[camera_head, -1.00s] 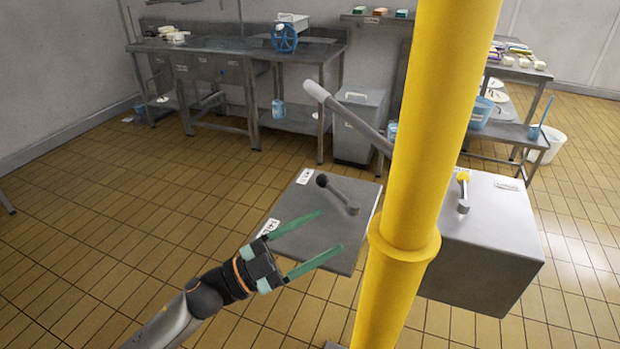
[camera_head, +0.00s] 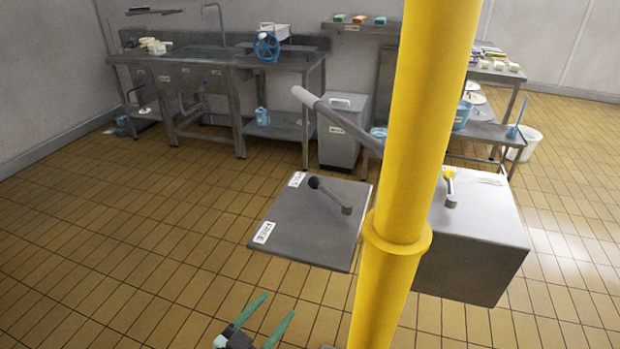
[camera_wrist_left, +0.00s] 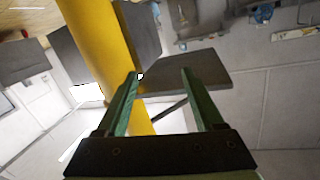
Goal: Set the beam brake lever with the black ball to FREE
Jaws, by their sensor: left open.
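The lever with the black ball (camera_head: 314,183) sits on a grey flat panel (camera_head: 305,235). Its arm runs from a pivot near the panel's right side toward the upper left, where the ball is. Two white labels, too small to read, lie on the panel: one (camera_head: 297,179) near the ball, one (camera_head: 263,232) at the lower left edge. My left gripper (camera_head: 279,305) is open and empty, low in the head view, below and apart from the panel. In the left wrist view a dark grey panel (camera_wrist_left: 205,70) shows beyond the open fingers; no lever is clear there. My right gripper is out of view.
A thick yellow pipe (camera_head: 409,150) stands right of the panel and covers its surroundings. Behind it, a grey box (camera_head: 475,250) carries a yellow-ball lever (camera_head: 449,174). A long grey handle (camera_head: 335,120) slants above the panel. Tiled floor left of the panel is clear.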

